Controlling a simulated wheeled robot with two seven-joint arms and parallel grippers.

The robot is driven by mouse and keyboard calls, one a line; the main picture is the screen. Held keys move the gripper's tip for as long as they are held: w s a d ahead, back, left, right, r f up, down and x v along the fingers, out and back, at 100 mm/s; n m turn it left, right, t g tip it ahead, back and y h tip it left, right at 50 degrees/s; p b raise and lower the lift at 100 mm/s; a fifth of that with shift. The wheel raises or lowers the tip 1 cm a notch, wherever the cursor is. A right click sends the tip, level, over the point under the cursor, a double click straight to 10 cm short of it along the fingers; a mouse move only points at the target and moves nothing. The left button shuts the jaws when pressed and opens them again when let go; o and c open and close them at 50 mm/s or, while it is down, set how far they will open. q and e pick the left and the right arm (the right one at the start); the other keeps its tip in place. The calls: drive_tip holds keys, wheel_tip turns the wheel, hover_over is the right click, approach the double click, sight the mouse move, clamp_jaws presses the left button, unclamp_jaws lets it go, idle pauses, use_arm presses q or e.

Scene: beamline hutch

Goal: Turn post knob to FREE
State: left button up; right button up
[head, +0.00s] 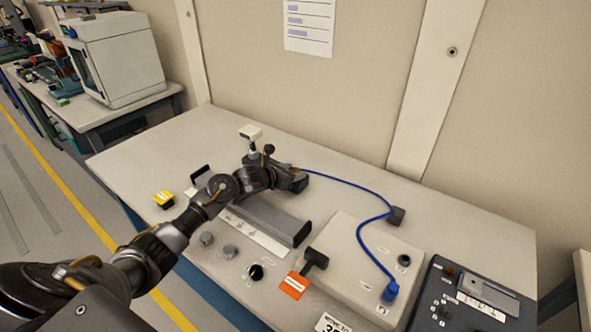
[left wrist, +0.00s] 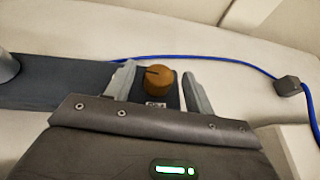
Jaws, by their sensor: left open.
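The post knob (left wrist: 158,78) shows in the left wrist view as an orange-brown round knob with a dark pointer line. It sits on a dark plate (left wrist: 60,82) with a small label (left wrist: 156,104) below it, too small to read. My left gripper (left wrist: 160,80) is open, with one finger on each side of the knob. I see gaps and cannot tell any contact. In the head view my left gripper (head: 298,180) is over the back of the bench, and the knob is hidden there by the gripper and arm. My right gripper is not in view.
A grey rail (head: 265,216) lies beside my left arm. A blue cable (head: 350,184) runs from behind the gripper to a grey box (head: 345,250). A black T-handle (head: 315,259), an orange tag (head: 294,286) and a dark panel (head: 440,290) are at the front right.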

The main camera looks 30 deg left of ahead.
use_arm(q)
drive_tip(key=shift+x, duration=1)
drive_tip(key=c, duration=1)
drive_tip(key=shift+f, duration=0.1)
